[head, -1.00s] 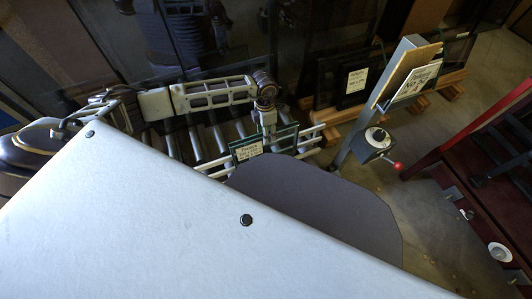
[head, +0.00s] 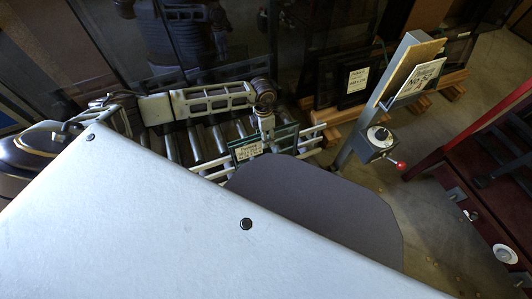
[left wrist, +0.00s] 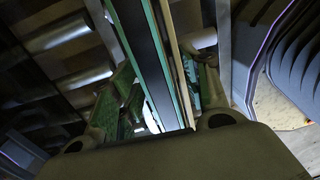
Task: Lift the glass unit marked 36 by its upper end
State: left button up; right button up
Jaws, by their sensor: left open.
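The glass unit (head: 278,143) stands on edge among the rollers, with a small paper label (head: 248,151) on its face. The label's print is too small to read for certain. My left gripper (head: 266,133) points down at the unit's upper edge. In the left wrist view the glass unit (left wrist: 152,50) shows edge-on as green-edged panes with a dark gap. It runs between the green-padded fingers of my left gripper (left wrist: 165,98), which is open around it. Contact with the pads cannot be told. My right gripper is not in view.
A roller conveyor (head: 193,145) lies under my left arm. A grey post with a sign (head: 418,80) and a control box with a red-knobbed lever (head: 380,138) stands to the right. Dark framed panels (head: 340,85) lean behind. A red frame (head: 460,150) is at far right.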

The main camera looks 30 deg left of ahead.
pick_arm(q)
jog(key=shift+f+b, duration=0.4)
jog(key=shift+f, duration=0.7)
jog(key=shift+c, duration=0.4)
grip_shut()
jog(key=shift+w+d+r, duration=0.1)
jog(key=shift+r, duration=0.05)
